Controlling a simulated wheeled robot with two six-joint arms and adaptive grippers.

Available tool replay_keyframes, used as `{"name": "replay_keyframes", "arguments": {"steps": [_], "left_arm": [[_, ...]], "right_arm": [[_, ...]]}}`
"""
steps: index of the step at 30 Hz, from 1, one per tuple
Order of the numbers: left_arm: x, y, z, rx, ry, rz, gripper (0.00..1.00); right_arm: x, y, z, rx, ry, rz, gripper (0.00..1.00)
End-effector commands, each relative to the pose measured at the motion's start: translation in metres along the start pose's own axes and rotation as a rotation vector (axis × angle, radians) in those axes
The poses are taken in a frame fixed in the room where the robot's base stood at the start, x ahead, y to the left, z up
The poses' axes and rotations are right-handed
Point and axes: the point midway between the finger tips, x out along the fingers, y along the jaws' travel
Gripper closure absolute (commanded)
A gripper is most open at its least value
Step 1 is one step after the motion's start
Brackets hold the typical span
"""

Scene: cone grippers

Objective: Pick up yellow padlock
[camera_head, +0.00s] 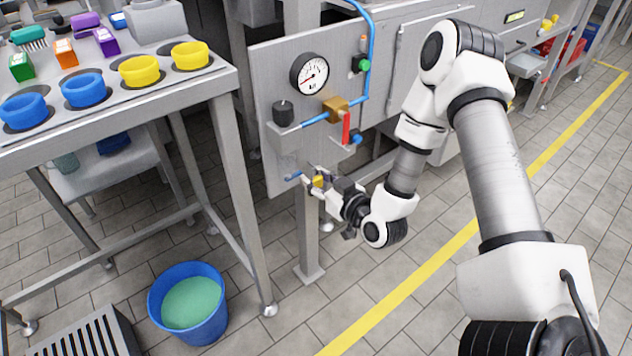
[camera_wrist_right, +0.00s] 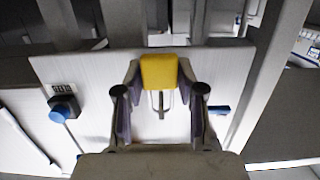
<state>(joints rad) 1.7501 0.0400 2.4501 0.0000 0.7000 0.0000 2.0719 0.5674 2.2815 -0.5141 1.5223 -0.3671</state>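The yellow padlock (camera_head: 318,181) is low beside the grey gauge panel, at the tip of my right gripper (camera_head: 317,182). In the right wrist view the yellow padlock (camera_wrist_right: 158,71) sits between the two fingertips of my right gripper (camera_wrist_right: 159,74), which appear to press on its sides. Its silver shackle extends from the yellow body toward the camera. I cannot tell whether the shackle hangs on anything. My left gripper is not in view.
The panel (camera_head: 273,75) carries a pressure gauge (camera_head: 309,72), blue pipes and a red valve handle (camera_head: 346,128). A steel table with blue cups (camera_head: 83,90) and yellow cups (camera_head: 139,71) stands at left. A blue bucket (camera_head: 187,302) is on the floor.

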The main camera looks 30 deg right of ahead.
Motion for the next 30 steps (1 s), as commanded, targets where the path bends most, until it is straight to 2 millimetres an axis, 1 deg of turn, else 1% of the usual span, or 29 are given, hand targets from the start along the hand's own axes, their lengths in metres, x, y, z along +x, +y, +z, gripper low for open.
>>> {"name": "replay_keyframes", "arguments": {"steps": [1,2,12,14,18,19,23,26,27,30], "left_arm": [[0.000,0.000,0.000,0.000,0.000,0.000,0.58],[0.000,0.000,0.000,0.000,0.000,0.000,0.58],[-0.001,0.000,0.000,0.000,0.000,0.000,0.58],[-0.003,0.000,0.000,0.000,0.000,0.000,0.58],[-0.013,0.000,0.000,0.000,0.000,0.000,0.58],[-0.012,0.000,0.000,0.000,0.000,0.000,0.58],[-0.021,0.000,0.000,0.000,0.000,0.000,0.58],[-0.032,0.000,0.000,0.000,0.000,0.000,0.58],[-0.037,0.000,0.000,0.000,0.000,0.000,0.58],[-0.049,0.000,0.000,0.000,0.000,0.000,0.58]], "right_arm": [[0.000,0.000,0.000,0.000,0.000,0.000,0.91],[0.000,0.000,0.000,0.000,0.000,0.000,1.00],[-0.001,0.000,-0.001,0.000,-0.001,0.000,1.00],[-0.001,0.000,-0.005,0.000,0.000,0.000,1.00],[-0.004,0.000,-0.020,0.000,0.000,0.000,1.00],[-0.010,0.001,-0.015,0.002,-0.004,0.001,1.00],[-0.041,0.001,-0.011,0.008,-0.007,0.004,1.00],[-0.075,0.002,-0.007,0.011,-0.008,0.007,1.00],[-0.091,0.002,-0.005,0.010,-0.010,0.007,1.00],[-0.127,0.002,-0.001,0.009,-0.009,0.009,1.00]]}}
